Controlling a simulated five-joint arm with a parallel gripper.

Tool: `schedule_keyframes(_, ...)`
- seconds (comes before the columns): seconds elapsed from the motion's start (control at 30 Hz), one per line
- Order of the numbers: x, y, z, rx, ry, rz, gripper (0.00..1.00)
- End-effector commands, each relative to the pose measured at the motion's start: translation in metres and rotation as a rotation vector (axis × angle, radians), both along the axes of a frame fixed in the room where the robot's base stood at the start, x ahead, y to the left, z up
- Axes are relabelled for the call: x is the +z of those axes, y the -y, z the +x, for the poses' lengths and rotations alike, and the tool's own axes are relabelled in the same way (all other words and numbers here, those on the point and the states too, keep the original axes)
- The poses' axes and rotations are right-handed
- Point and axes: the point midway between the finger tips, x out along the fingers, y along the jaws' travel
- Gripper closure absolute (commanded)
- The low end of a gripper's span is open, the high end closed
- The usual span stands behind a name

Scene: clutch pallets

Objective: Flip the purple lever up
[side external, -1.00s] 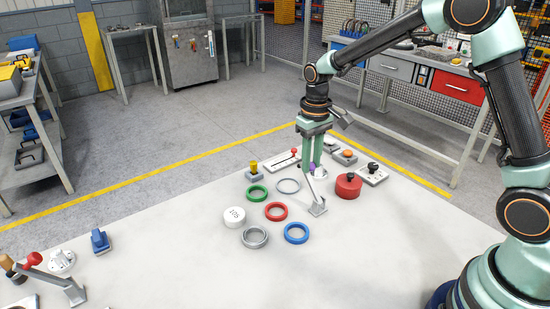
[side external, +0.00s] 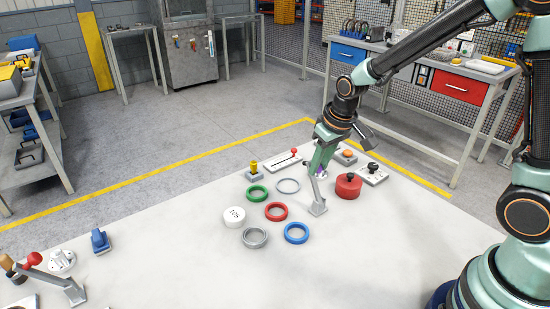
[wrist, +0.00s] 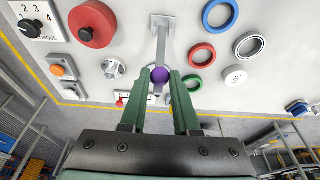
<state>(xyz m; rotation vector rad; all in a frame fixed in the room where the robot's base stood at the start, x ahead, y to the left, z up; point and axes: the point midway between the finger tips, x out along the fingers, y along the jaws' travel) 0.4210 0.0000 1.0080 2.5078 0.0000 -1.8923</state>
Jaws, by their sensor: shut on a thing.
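The purple lever is a grey metal arm (wrist: 161,42) on a flat grey base (side external: 317,208), with a round purple knob (wrist: 160,75) at its end. My gripper (wrist: 160,78) is shut on the purple knob, one green finger on each side of it. In the side external view my gripper (side external: 317,173) slants down to the lever's top end, and the fingers mostly hide the knob. The lever arm rises from its base to the fingers.
A red cylinder (side external: 348,186) with a black knob stands just right of the lever. Red (side external: 276,212), blue (side external: 296,233) and green (side external: 257,193) rings lie to the left, with a white disc (side external: 234,217). A red-knobbed slider (side external: 288,160) and an orange button (side external: 346,156) are behind.

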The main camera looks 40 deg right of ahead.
Motion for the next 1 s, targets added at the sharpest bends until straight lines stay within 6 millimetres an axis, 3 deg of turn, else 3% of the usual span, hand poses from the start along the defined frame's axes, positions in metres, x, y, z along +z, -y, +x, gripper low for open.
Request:
schedule_keyframes(0.23, 0.001, 0.0, -0.001, 0.0, -0.003, 0.0, 1.0)
schedule_keyframes(0.27, 0.001, 0.0, -0.001, 0.0, -0.003, 0.0, 0.59)
schedule_keyframes(0.3, 0.001, 0.0, -0.001, 0.0, -0.003, 0.0, 0.44)
schedule_keyframes(0.33, 0.001, 0.0, -0.001, 0.0, -0.003, 0.0, 0.42)
schedule_keyframes(0.73, 0.005, 0.0, -0.002, 0.0, -0.003, 0.0, 0.42)
schedule_keyframes(1.0, 0.046, 0.0, -0.012, 0.0, 0.003, 0.0, 0.42)
